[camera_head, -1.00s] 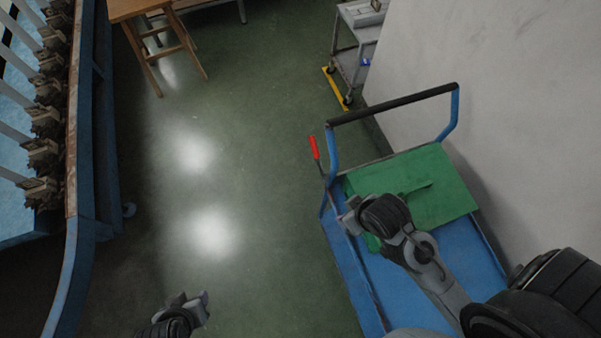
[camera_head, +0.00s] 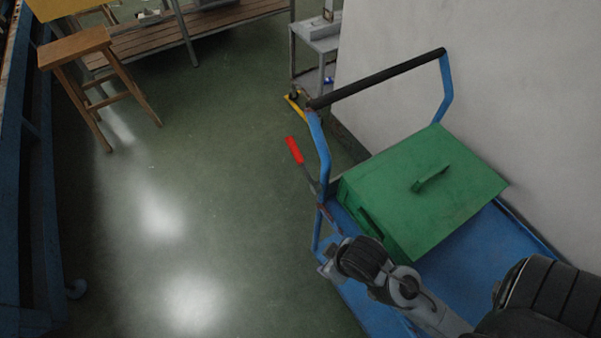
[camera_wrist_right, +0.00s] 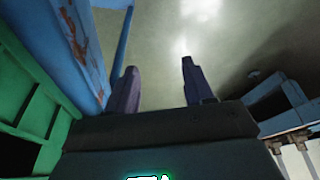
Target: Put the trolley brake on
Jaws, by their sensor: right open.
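The blue trolley (camera_head: 487,248) stands at the right in the head view, with a black-gripped push handle (camera_head: 375,79) at its far end. A brake lever with a red grip (camera_head: 294,150) rises at the trolley's far left corner, leaning up and left. My right gripper (camera_head: 329,262) is at the trolley's left edge, nearer to me than the lever and apart from its red grip. In the right wrist view its two fingers (camera_wrist_right: 158,84) are spread with nothing between them. My left gripper is out of view.
A green lidded box (camera_head: 440,185) sits on the trolley bed. A white wall (camera_head: 530,80) runs close along the trolley's right side. A wooden stool (camera_head: 75,48), a slatted bench (camera_head: 150,38) and a grey cart (camera_head: 318,45) stand farther off. The green floor left of the trolley is clear.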

